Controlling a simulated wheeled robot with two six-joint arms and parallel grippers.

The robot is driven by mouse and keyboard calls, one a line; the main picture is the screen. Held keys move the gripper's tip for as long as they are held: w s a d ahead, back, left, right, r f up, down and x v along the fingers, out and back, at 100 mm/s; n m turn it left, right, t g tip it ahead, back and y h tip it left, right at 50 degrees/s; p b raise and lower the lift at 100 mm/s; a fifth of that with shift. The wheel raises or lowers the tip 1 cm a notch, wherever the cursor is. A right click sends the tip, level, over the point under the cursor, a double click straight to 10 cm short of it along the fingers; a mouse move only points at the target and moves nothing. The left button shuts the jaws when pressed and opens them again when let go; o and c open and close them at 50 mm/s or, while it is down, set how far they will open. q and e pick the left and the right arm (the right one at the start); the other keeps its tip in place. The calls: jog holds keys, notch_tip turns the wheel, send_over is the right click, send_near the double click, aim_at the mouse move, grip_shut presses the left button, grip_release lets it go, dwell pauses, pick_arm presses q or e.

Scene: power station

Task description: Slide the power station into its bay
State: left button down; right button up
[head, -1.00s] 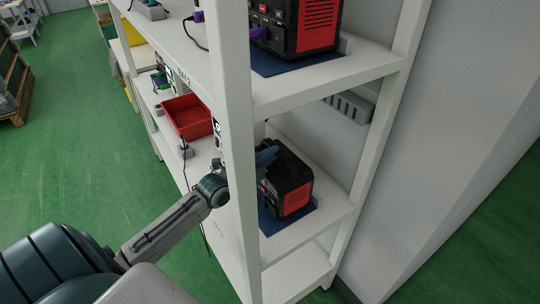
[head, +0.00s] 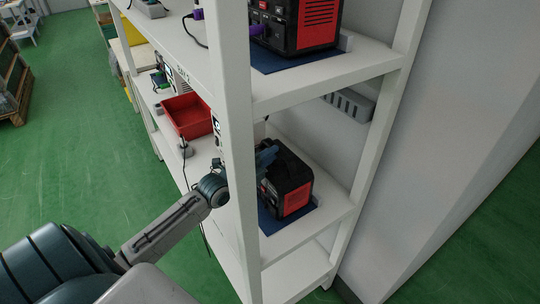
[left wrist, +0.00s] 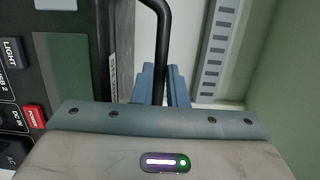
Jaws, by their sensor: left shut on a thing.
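In the left wrist view, the blue-grey fingers (left wrist: 164,84) are shut on the black handle (left wrist: 162,45). The power station's control panel (left wrist: 50,60) shows at the left there, with its buttons. The post hides part of the power station's left side. My right gripper is not in view.
A white shelf post (head: 236,140) stands right beside my left wrist. A second black and red power station (head: 298,24) sits on the upper shelf. A red bin (head: 188,117) is on the left part of the rack. A grey slotted strip (head: 350,104) is at the back.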

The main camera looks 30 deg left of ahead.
pick_arm(q)
jog(key=shift+d+r+b, duration=0.1)
jog(key=shift+b, duration=0.2)
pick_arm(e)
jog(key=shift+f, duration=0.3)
